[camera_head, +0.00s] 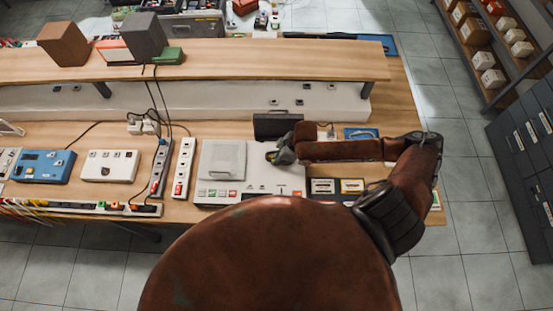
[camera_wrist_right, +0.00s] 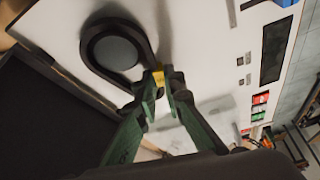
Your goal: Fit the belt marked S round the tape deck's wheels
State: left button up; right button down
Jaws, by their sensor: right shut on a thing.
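The tape deck (camera_head: 262,187) is a pale box on the bench in the head view; its white top (camera_wrist_right: 200,45) fills much of the wrist view. A grey round wheel (camera_wrist_right: 115,52) shows on that top. A black belt (camera_wrist_right: 88,38) loops around the wheel and runs to my right gripper (camera_wrist_right: 164,84). The gripper is shut on the belt at a yellow tag; no letter is readable on it. I cannot tell how deep the belt sits on the wheel. No second wheel is clearly visible. In the head view my right gripper (camera_head: 275,156) is over the deck's right half.
A clear-lidded part (camera_head: 222,160) covers the deck's left half, with red and green buttons in front. A black case (camera_head: 277,125) stands behind. Power strips (camera_head: 184,167) lie left. Small labelled boxes (camera_head: 337,187) lie right. A raised shelf (camera_head: 210,65) spans the back.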

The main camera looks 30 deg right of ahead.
jog(key=shift+f, duration=0.15)
dwell(0.3)
jog(key=c, duration=2)
grip_release()
jog(key=shift+o, duration=0.2)
jog(key=w+a+r+p+v, duration=0.1)
jog(key=p+v, duration=0.6)
jog(key=v, duration=1)
jog(key=shift+w+a+r, duration=0.25)
jog(key=shift+a, duration=0.05)
